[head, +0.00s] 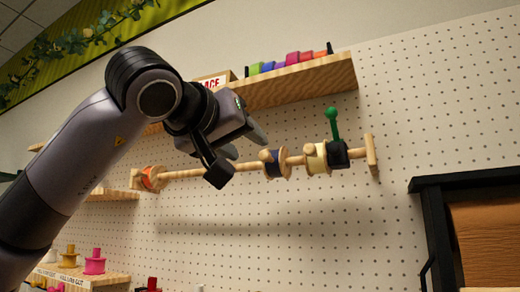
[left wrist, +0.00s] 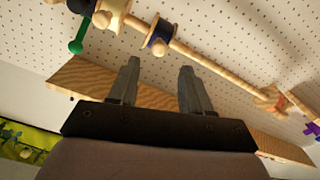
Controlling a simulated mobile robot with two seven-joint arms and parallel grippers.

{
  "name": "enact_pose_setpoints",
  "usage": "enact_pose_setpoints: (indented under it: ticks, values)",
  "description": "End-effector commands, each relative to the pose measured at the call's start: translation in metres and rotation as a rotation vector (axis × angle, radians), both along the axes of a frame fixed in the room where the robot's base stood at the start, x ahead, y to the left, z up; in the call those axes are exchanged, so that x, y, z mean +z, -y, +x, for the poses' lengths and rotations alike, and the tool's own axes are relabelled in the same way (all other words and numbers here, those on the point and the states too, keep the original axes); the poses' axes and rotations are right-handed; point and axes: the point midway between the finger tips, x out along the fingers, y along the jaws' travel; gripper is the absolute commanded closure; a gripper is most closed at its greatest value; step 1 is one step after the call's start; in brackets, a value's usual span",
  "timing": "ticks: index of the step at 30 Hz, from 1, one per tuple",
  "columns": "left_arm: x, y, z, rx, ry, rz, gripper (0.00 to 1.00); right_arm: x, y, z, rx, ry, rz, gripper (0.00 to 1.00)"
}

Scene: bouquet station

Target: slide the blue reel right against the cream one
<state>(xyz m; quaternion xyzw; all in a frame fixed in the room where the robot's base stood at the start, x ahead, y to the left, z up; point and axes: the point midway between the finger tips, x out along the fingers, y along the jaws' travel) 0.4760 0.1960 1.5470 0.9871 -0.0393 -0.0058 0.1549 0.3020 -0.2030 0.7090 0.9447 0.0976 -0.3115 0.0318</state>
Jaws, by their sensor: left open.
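The blue reel (head: 272,171) with cream flanges hangs on a wooden rod (head: 216,168) in front of the pegboard. The cream reel (head: 316,163) is to its right, with a short stretch of bare rod between them. A black clamp with a green lever (head: 333,124) sits just right of the cream reel. My left gripper (head: 244,142) is open and empty, left of and near the blue reel. In the left wrist view, the blue reel (left wrist: 157,41) shows beyond the open fingers (left wrist: 160,70), and the cream reel (left wrist: 113,10) is further left. My right gripper is out of view.
An orange reel (head: 151,178) is at the rod's left end. A wooden shelf (head: 295,83) with colourful items is above the rod. A dark-framed wooden cabinet (head: 484,240) stands at lower right. Pink (head: 95,263) and yellow (head: 69,257) spools stand at lower left.

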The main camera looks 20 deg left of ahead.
Motion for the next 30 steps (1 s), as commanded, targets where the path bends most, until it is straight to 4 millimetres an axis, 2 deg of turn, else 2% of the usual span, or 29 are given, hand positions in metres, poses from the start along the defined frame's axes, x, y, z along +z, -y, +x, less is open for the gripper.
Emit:
enact_pose_setpoints:
  ticks: [6, 12, 23, 27, 28, 30]
  values:
    - [0.001, 0.004, 0.035, -0.002, -0.005, -0.001, 0.51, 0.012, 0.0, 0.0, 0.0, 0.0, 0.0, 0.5]
    - [0.001, 0.006, 0.058, -0.004, -0.002, -0.002, 0.51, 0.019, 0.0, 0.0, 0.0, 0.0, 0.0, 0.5]
    - [0.0, 0.007, 0.064, -0.005, 0.0, -0.002, 0.51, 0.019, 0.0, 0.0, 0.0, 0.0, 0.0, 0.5]
    - [0.0, 0.007, 0.064, -0.005, -0.001, -0.002, 0.97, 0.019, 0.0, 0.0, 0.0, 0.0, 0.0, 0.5]
    - [0.0, 0.007, 0.064, -0.005, -0.001, -0.002, 1.0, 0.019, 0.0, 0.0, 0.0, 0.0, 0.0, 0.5]
    - [0.0, 0.007, 0.063, -0.005, -0.001, -0.003, 1.0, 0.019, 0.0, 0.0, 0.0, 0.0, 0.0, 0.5]
